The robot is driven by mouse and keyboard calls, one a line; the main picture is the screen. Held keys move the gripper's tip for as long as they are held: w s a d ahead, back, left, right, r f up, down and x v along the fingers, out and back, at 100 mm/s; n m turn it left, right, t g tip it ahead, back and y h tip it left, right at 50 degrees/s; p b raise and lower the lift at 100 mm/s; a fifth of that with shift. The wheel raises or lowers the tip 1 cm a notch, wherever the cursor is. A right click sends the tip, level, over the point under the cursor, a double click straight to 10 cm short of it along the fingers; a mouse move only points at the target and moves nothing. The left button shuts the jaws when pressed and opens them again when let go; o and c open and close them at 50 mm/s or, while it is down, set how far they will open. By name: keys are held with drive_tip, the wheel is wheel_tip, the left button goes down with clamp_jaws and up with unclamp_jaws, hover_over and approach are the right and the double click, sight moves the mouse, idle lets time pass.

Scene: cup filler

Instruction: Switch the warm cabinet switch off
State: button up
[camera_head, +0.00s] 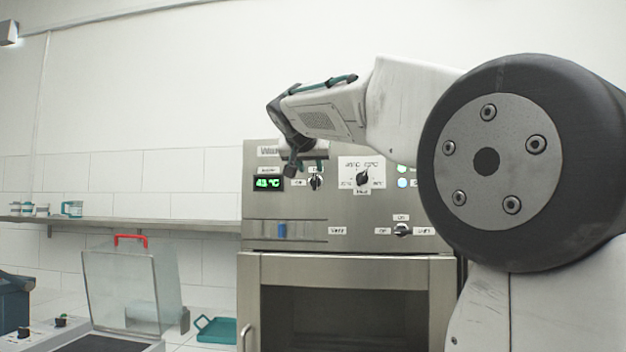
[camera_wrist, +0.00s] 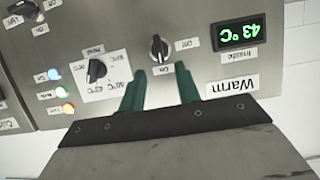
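The warm cabinet (camera_head: 345,258) has a steel panel with a green display (camera_head: 268,183) reading 43 °C. The display shows upside down in the wrist view (camera_wrist: 237,34). The black cabinet switch (camera_head: 316,182) is right of the display in the head view, with an Off label at its left. It also shows in the wrist view (camera_wrist: 159,47), its handle roughly vertical in the picture. My gripper (camera_wrist: 160,73) is open and empty. Its green fingers straddle the line to the switch, whose knob shows just beyond the tips. Contact cannot be told. My gripper is above the switch in the head view (camera_head: 304,168).
A temperature knob (camera_wrist: 97,70) and lit lamps (camera_wrist: 61,92) are beside the switch. A light switch (camera_head: 402,229) is lower on the panel. A shelf with cups (camera_head: 72,208), a clear-lidded box (camera_head: 120,288) and a teal tray (camera_head: 216,330) stand at left.

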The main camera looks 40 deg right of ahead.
sight(314, 179)
drive_tip(key=x, duration=0.7)
drive_tip(key=shift+w+d+f, duration=0.1)
drive_tip(key=shift+d+f, duration=0.05)
drive_tip(key=shift+f, duration=0.05)
clamp_jaws()
